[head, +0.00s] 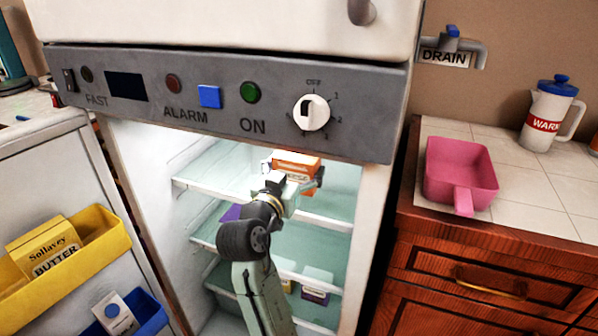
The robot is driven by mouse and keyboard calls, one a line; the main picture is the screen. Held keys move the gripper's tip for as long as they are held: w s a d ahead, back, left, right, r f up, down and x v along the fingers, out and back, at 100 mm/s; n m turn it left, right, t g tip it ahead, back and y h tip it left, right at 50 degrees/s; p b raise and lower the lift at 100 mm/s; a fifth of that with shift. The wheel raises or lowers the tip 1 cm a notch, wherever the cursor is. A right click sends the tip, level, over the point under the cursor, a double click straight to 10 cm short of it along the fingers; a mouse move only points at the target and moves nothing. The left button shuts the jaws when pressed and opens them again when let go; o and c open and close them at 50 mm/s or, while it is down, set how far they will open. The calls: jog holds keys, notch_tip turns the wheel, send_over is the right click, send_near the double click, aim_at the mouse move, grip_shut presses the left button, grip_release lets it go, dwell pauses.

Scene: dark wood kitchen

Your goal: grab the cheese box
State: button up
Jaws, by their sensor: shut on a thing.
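The cheese box (297,162) is a small orange box with a white band of lettering, partly hidden by my gripper. It is at the upper part of the open fridge (345,190), near the top shelf. My gripper (296,180) reaches into the fridge and is shut on the cheese box. I cannot tell whether the box still touches the shelf.
The open fridge door at left holds a yellow bin (95,238) with a butter box (42,247) and a blue bin (143,312). Glass shelves (205,180) lie around my arm, with boxes (316,285) lower down. The control panel (220,98) hangs above. A pink pan (460,168) sits on the right counter.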

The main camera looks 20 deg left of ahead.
jog(key=s+d+r+p, duration=0.1)
jog(key=s+p, duration=0.3)
jog(key=s, duration=0.9)
jog(key=shift+d+r, duration=0.2)
jog(key=shift+d, duration=0.45)
